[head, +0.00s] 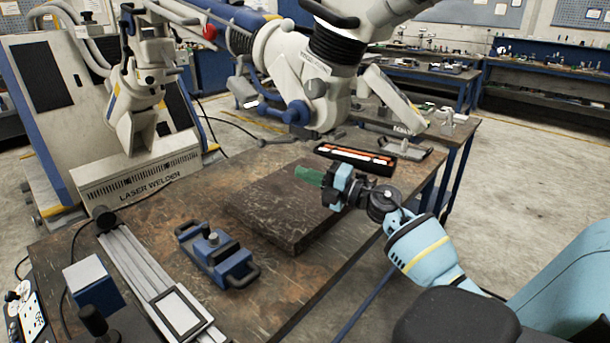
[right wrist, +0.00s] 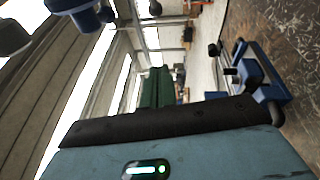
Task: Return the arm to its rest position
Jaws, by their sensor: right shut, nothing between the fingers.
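The white microscope arm (head: 300,75) hangs over the back of the workbench, with a black ribbed sleeve, a blue knob and handles low on its head. Part of what looks like its head, dark and blue, shows at the top left of the right wrist view (right wrist: 80,12). My right gripper (head: 308,175) reaches in from the right, low over the dark slab and in front of the microscope head, apart from it. Its green fingers are shut and empty; they also show in the right wrist view (right wrist: 155,88). My left gripper is not in view.
A dark slab (head: 270,215) lies on the workbench (head: 330,265). A blue clamp fixture (head: 215,255) and a metal rail (head: 140,270) are nearer me. A black tray (head: 355,156) with orange-and-white tools lies at the back. A laser welder (head: 140,175) stands at the left.

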